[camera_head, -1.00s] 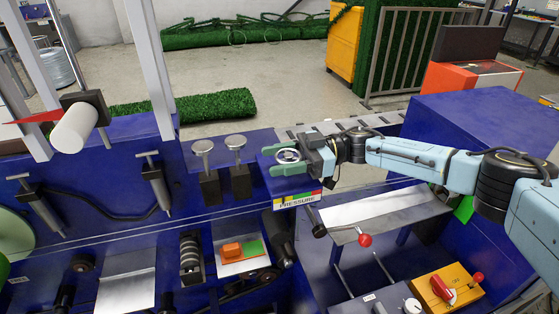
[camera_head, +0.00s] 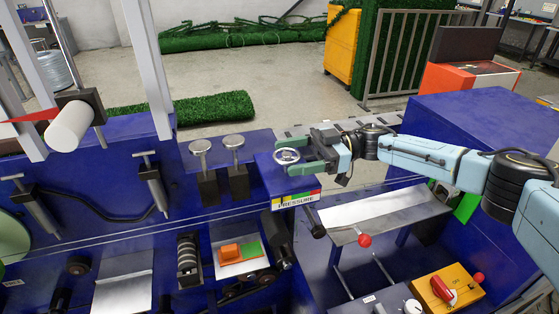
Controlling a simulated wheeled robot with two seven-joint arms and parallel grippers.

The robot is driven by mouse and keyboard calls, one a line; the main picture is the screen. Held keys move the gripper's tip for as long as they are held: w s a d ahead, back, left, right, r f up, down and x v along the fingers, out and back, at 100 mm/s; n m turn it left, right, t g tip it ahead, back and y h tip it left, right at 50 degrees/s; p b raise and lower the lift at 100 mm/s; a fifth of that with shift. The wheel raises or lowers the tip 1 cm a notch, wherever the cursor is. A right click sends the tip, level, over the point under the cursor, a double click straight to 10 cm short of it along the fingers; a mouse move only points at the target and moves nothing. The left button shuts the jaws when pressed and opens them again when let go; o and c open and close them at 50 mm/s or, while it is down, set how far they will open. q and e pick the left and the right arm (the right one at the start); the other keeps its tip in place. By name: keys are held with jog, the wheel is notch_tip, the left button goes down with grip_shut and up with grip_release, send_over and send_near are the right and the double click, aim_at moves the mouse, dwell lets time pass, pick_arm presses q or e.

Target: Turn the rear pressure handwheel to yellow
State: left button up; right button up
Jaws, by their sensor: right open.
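The pressure handwheel (camera_head: 287,156) is a small grey metal wheel on top of a blue box. The box front carries a coloured strip and a white PRESSURE label (camera_head: 297,200). The strip shows bands including yellow and red; which colour the wheel is set to is too small to tell. My right gripper (camera_head: 306,155), with green fingers, is open just to the right of the wheel. Its fingers point left towards the wheel, and nothing is seen between them. Whether a fingertip touches the rim I cannot tell. My left gripper is not in view.
Two upright round-topped posts (camera_head: 234,142) stand left of the wheel. A red-knobbed lever (camera_head: 365,240) and a metal plate (camera_head: 380,207) lie below right. A yellow box with a red handle (camera_head: 446,288) is at the lower right. A large blue block (camera_head: 480,110) stands behind my right arm.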

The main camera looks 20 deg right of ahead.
jog(key=d+b, duration=0.2)
jog(key=d, duration=0.7)
jog(key=shift+d, duration=0.3)
